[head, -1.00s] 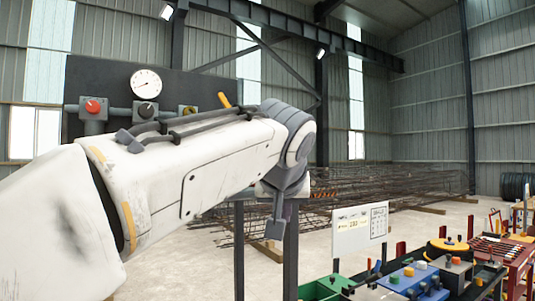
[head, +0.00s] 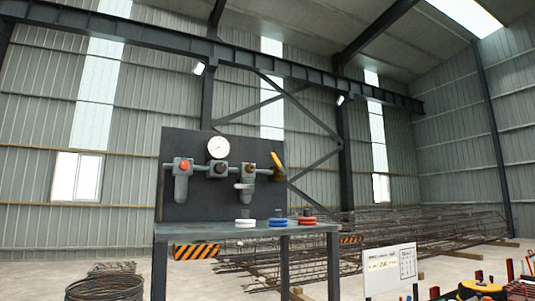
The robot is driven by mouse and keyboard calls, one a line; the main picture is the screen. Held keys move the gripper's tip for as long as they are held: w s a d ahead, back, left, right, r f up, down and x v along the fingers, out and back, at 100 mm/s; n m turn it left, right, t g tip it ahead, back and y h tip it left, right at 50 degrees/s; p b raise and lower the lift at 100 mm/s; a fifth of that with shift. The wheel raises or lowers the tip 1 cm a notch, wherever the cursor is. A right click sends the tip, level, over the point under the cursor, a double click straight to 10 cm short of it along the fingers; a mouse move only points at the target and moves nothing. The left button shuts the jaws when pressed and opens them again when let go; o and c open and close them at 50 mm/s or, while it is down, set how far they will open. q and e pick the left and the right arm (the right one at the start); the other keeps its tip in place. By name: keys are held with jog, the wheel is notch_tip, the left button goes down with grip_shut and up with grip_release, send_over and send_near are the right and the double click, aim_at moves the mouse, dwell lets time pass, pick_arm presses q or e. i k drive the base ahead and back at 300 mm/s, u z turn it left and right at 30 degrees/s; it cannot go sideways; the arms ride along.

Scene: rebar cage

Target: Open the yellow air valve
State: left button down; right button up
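The yellow air valve lever (head: 278,163) is at the right end of a pipe row on a dark upright panel (head: 205,142). The lever stands steeply, tilted with its top to the left. Left of it on the same pipe are a unit with a yellowish knob (head: 248,167), a unit with a dark knob (head: 221,169) and a unit with a red knob (head: 185,166). A round white gauge (head: 219,147) sits above the pipe. Neither of my grippers is in view.
The panel stands on a grey metal table (head: 250,228) carrying white (head: 245,223), blue (head: 278,222) and red (head: 307,221) rings. Rebar cages lie behind. A coil of rod (head: 105,287) is at lower left. A sign (head: 390,268) and a cluttered bench are at lower right.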

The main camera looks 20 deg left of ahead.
aim_at(273, 155)
jog(key=u, duration=0.3)
jog(key=k, duration=0.25)
jog(key=z, duration=1.5)
jog(key=i, duration=1.4)
jog(key=u, duration=0.7)
jog(key=i, duration=0.6)
jog(key=u, duration=0.75)
